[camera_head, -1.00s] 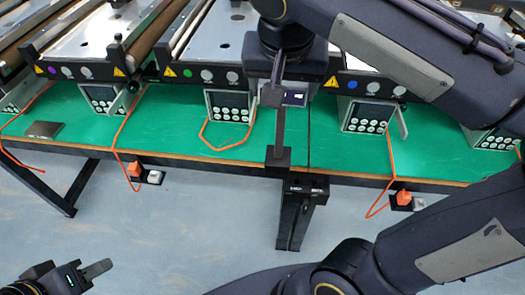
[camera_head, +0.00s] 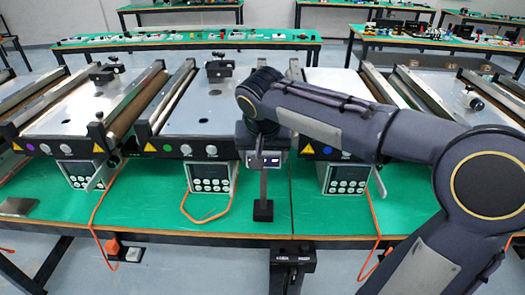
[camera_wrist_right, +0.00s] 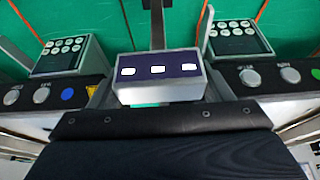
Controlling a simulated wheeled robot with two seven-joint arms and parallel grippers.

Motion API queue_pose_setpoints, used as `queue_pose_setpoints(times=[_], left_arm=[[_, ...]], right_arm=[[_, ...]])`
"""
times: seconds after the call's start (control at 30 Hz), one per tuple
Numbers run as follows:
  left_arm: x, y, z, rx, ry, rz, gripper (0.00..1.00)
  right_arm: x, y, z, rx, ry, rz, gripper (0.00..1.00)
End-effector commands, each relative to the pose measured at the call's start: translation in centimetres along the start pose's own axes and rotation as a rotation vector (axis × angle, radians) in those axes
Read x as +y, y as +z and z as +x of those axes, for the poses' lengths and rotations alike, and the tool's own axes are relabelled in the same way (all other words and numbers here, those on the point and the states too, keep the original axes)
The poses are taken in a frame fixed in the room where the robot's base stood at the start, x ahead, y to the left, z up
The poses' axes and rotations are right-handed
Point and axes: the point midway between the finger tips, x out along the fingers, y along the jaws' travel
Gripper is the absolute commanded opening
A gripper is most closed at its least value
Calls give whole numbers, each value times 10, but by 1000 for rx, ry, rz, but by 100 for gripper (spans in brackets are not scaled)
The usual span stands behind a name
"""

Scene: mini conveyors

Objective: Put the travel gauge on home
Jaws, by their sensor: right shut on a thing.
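What I take for the travel gauge is a light grey box (camera_head: 263,158) with a dark face and white marks. A thin grey bar hangs below it and ends in a black block (camera_head: 263,210). My right gripper (camera_head: 262,143) is shut on it, pointing down in front of the conveyors; its fingertips are mostly hidden. The box also shows in the right wrist view (camera_wrist_right: 157,70). The black block is over the green bench; I cannot tell whether it touches. No home marking is readable. My left gripper is out of view.
Conveyors with keypad boxes (camera_head: 210,178) (camera_head: 350,180) stand on the green bench (camera_head: 150,205). A black bracket (camera_head: 291,257) with tiny white lettering sits at its front edge. Orange cables hang over that edge. My right arm hides part of the right conveyor.

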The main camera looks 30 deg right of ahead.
Motion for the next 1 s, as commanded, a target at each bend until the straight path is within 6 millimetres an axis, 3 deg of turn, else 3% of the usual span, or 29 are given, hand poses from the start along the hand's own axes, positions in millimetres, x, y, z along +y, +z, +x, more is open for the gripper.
queue_pose_setpoints(times=[0.2,0.4,0.87,0.9,1.0], left_arm=[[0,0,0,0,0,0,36],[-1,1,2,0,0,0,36],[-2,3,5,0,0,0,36],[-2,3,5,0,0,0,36],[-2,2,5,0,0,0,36]], right_arm=[[1,-6,15,4,-1,1,2],[0,4,37,5,-3,-1,2],[0,7,44,6,-4,0,2],[0,9,46,0,-1,0,74],[0,8,45,0,-1,0,87]])
